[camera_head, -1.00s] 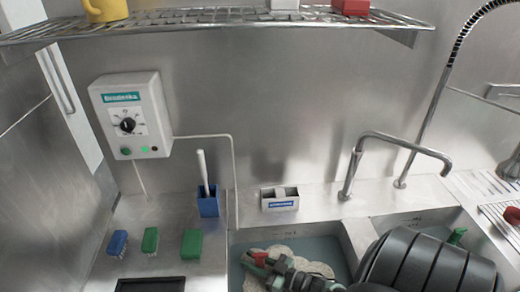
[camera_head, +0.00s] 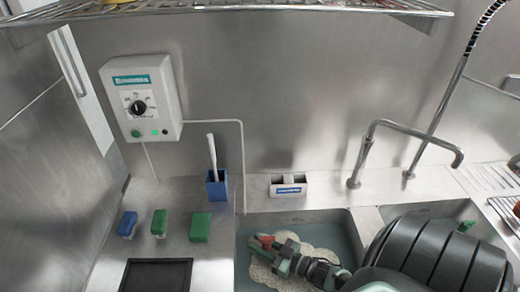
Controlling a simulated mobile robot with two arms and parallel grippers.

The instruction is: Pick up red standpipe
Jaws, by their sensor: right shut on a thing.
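A small red piece, which I take for the red standpipe (camera_head: 267,241), shows at the fingertips of my right gripper (camera_head: 263,244) inside the left sink basin (camera_head: 349,228). The gripper's green and dark jaws are shut on it, coming in from the right. Most of the standpipe is hidden by the fingers, so I cannot tell whether it touches the basin floor. A pale round textured patch (camera_head: 325,254) lies in the basin behind and under the gripper. My left gripper is not in view.
A faucet (camera_head: 364,150) and a hose tap (camera_head: 440,105) stand behind the basins. Several brushes (camera_head: 160,222), a blue holder (camera_head: 217,186) and a small box (camera_head: 288,188) sit on the counter. A control box (camera_head: 140,98) hangs on the wall. A wire shelf (camera_head: 240,9) spans the top.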

